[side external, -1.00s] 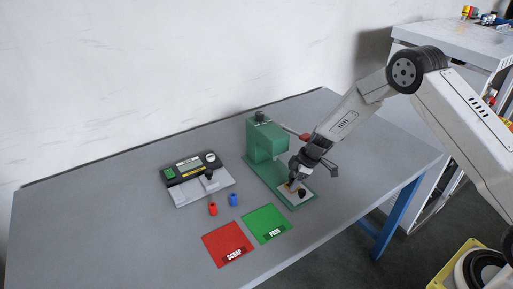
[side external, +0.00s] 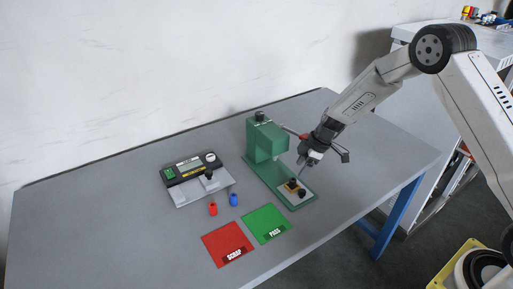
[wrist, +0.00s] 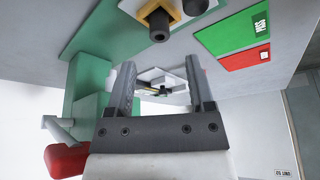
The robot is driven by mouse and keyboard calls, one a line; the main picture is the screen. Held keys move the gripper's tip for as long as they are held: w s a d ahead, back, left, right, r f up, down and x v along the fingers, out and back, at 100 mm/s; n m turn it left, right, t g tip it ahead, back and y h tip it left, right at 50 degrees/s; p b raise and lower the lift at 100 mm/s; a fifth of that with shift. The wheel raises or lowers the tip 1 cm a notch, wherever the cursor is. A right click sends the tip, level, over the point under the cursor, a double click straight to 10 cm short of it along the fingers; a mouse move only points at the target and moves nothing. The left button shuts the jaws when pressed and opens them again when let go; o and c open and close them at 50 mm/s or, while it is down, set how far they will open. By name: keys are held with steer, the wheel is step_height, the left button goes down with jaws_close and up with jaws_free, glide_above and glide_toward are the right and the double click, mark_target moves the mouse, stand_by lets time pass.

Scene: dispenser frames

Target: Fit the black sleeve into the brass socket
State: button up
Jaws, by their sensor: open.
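The black sleeve (side external: 292,183) stands upright at the brass socket (side external: 287,190) on the base of the green press. In the wrist view the dark sleeve (wrist: 159,27) projects from the square brass socket (wrist: 174,13). I cannot tell how deep it sits. My gripper (side external: 322,161) is above and to the right of the socket, clear of the sleeve. In the wrist view my gripper (wrist: 160,65) has its fingers wide apart, with nothing between them.
The green press (side external: 264,138) with its red-tipped lever stands behind the socket. A dark knob (side external: 302,193) sits beside the socket. A green PASS mat (side external: 264,219), red SCRAP mat (side external: 225,239), red and blue pieces and a gauge (side external: 186,168) lie left.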

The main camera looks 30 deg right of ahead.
steer(key=v, duration=0.6)
steer(key=shift+s+d, duration=0.1)
stand_by(0.4)
steer(key=s+a+r+m+h, duration=0.1)
steer(key=s+r+m, duration=0.2)
steer(key=s, duration=0.8)
steer(key=s+a+r+m+h, duration=0.2)
steer(key=s+r+m, duration=0.1)
steer(key=s+m, duration=0.5)
steer(key=s, duration=0.3)
steer(key=shift+a+r+h, duration=0.2)
steer(key=shift+a+h, duration=0.05)
steer(key=shift+h, duration=0.05)
